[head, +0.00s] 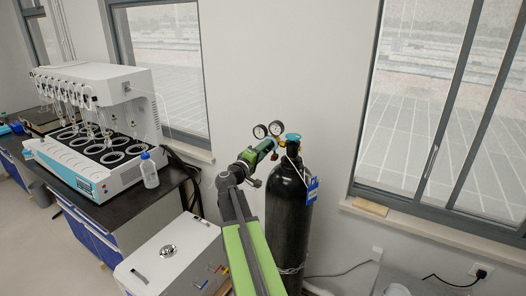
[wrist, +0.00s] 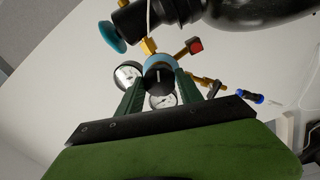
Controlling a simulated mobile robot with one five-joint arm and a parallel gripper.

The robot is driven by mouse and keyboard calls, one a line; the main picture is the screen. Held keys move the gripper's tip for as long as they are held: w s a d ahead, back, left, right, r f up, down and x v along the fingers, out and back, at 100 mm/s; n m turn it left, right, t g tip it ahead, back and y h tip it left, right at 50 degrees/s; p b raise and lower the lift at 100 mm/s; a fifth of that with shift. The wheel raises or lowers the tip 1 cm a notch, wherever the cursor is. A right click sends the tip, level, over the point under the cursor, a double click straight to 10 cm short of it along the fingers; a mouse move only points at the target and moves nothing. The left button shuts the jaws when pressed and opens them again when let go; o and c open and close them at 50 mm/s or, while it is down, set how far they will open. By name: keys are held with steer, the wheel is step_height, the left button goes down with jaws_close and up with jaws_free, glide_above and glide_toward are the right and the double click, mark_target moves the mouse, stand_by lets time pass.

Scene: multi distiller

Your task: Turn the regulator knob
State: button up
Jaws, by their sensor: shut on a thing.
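The regulator knob (wrist: 158,76) is black with a pale mark line and shows in the wrist view between the two dark green fingers of my gripper (wrist: 159,88). My gripper is shut on it. The blue regulator body (wrist: 157,61) shows behind the knob. Two round gauges sit close by, one at upper left (wrist: 127,74) and one below the knob (wrist: 163,100), partly hidden by the fingers. In the head view my gripper (head: 264,149) is at the regulator, beside the gas cylinder (head: 287,195); the knob is hidden there.
The black cylinder has a teal valve handle (head: 292,137), a blue tag (head: 312,189) and a chain. A distiller (head: 110,175) and a wash bottle (head: 149,172) stand on the left bench. A white box (head: 170,255) is at front left. Windows flank the wall.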

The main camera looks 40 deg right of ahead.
steer(key=shift+r+m, duration=0.15)
steer(key=shift+m, duration=1.75)
steer(key=shift+g, duration=0.3)
steer(key=o, duration=1.4)
steer(key=shift+d, duration=0.1)
steer(key=v, duration=1.7)
steer(key=shift+a+b, duration=0.3)
steer(key=shift+b, duration=0.05)
